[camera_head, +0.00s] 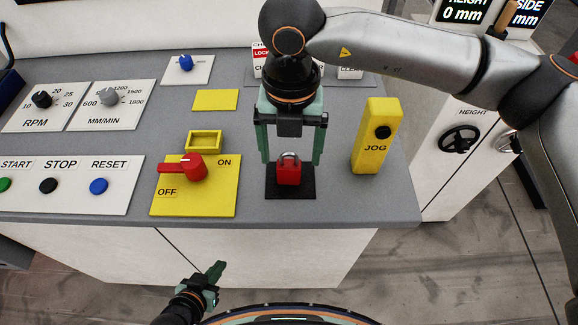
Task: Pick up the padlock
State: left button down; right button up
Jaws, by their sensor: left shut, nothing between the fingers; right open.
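The red padlock (288,173) with a grey shackle stands upright on a small black pad (290,194) on the grey console top. My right gripper (290,160) comes down from above, fingers pointing down. It is open, with one green finger to the left and one to the right of the padlock's upper part. I see a gap on both sides, and the shackle is in plain view between the fingers. My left gripper (216,270) is low in front of the console, shut and empty, well away from the padlock.
A yellow JOG box (376,136) stands close to the right of my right gripper. A yellow panel (221,199) with a red OFF/ON switch (184,167) and a yellow frame (204,140) lie to the left. Button and dial plates fill the console's left side.

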aim_at(289, 164)
jog(key=shift+a+f, duration=0.1)
jog(key=shift+f, duration=1.75)
grip_shut()
